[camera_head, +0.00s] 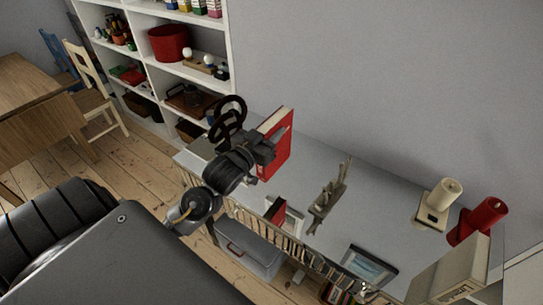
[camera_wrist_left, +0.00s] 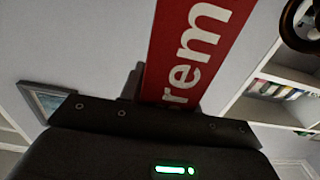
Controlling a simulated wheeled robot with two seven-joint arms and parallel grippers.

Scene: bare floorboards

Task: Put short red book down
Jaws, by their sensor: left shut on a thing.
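A red book (camera_head: 278,157) with pale page edges is held upright and tilted over the low bookcase (camera_head: 385,197). My left gripper (camera_head: 264,150) is shut on it. In the left wrist view the red cover (camera_wrist_left: 195,50) with large white letters rises beyond the dark gripper body, which hides its lower end. I cannot tell whether the book touches the bookcase top. My right gripper is not in view.
A black ring-shaped ornament (camera_head: 229,122) stands close behind my left gripper.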

